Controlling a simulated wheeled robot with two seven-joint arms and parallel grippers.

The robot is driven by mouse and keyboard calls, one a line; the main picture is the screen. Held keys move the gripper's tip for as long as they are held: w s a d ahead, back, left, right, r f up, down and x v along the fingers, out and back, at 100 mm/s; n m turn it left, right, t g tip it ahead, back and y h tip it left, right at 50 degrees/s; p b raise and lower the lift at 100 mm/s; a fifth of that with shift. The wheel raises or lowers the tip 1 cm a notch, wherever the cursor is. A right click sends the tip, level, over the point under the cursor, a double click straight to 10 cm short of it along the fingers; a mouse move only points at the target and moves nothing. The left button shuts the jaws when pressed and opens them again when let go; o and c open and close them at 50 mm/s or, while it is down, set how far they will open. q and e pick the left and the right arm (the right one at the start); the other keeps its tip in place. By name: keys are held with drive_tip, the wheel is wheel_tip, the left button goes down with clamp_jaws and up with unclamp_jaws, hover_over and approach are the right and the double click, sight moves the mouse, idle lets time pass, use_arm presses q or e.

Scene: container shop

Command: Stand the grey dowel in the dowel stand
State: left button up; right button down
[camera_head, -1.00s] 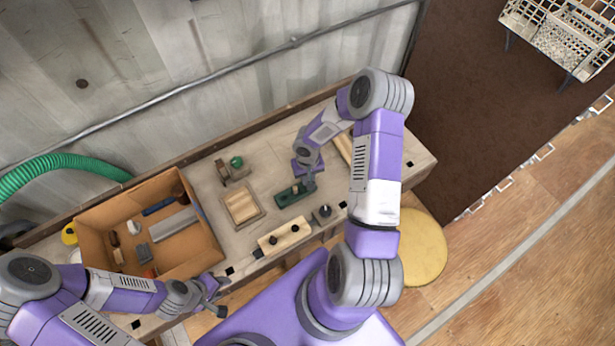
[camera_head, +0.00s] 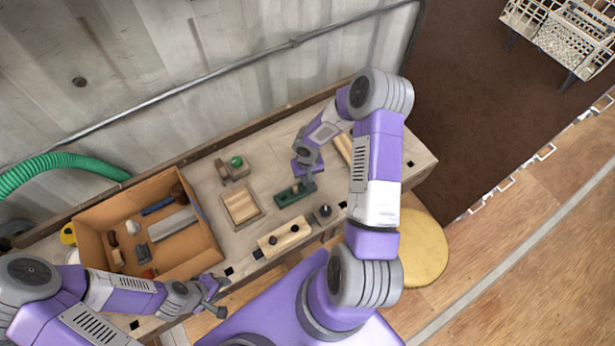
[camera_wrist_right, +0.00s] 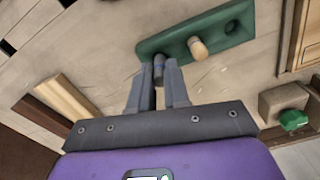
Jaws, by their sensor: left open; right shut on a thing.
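The green dowel stand (camera_head: 287,199) lies on the workbench; in the right wrist view (camera_wrist_right: 215,37) it has an empty hole at its right end and a light wooden dowel (camera_wrist_right: 198,48) upright in the middle. My right gripper (camera_head: 308,184) is shut on the grey dowel (camera_wrist_right: 158,66) at the stand's other end. The dowel looks upright, with its lower end at the stand; the fingers hide whether it sits in a hole. My left gripper (camera_head: 219,298) is open and empty near the bench's front edge, away from the stand.
A cardboard box (camera_head: 212,246) with several tools and blocks is at the left. A wooden tray (camera_head: 242,208), a block with a green knob (camera_head: 235,165) and a light wooden block with dark knobs (camera_head: 284,239) surround the stand. A yellow round stool (camera_head: 422,250) stands at right.

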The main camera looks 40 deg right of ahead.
drive_tip(key=shift+f+b, duration=0.7)
drive_tip(key=shift+b, duration=0.15)
idle(0.3)
drive_tip(key=c, duration=1)
unclamp_jaws()
drive_tip(key=shift+r+p, duration=2.2)
drive_tip(key=shift+r, duration=1.3)
